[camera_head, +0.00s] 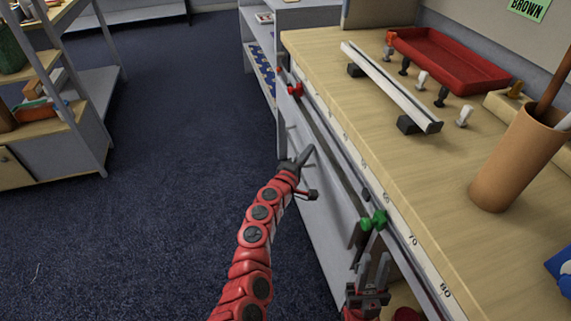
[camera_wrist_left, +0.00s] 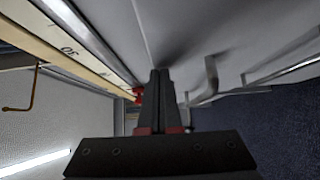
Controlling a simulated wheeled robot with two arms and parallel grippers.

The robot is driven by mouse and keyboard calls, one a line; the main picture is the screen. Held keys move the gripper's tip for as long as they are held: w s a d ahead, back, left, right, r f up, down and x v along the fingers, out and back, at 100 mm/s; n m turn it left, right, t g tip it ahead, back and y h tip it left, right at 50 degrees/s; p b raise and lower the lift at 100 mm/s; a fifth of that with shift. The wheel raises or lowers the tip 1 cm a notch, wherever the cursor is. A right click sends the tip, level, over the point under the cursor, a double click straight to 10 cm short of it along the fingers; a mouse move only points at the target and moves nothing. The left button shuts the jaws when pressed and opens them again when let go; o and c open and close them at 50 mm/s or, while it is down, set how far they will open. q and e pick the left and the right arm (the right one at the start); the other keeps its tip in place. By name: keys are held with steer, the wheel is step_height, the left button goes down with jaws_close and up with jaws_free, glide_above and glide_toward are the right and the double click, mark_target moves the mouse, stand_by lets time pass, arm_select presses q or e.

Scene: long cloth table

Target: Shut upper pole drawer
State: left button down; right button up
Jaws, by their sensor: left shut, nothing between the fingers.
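The grey drawer front (camera_head: 300,122) runs along the side of the long table, below its wooden top. In the left wrist view a large grey panel (camera_wrist_left: 215,35) fills the upper middle, with a bent handle (camera_wrist_left: 211,75) to the right. My left gripper (camera_head: 304,157) is shut and empty, its tips close to the grey front; I cannot tell whether they touch. Its closed fingers show in the left wrist view (camera_wrist_left: 158,75). My right gripper (camera_head: 372,270) stands lower down by the table side, its fingers apart and empty. How far the drawer is out is unclear.
A dark rail with red (camera_head: 295,89) and green clips (camera_head: 375,219) runs along the table edge. A red tray (camera_head: 448,60), a metal bar (camera_head: 391,88) and a brown cup (camera_head: 515,165) are on top. The blue carpet (camera_head: 170,160) to the left is clear.

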mark_target(318, 154)
arm_select(q)
steer(key=d, duration=0.2)
steer(key=w+d+b, duration=0.1)
steer(key=shift+d+f+b, duration=0.1)
steer(key=shift+d+b, duration=0.2)
steer(key=shift+d, duration=0.1)
steer(key=shift+d+r, duration=0.15)
steer(key=shift+r, duration=0.05)
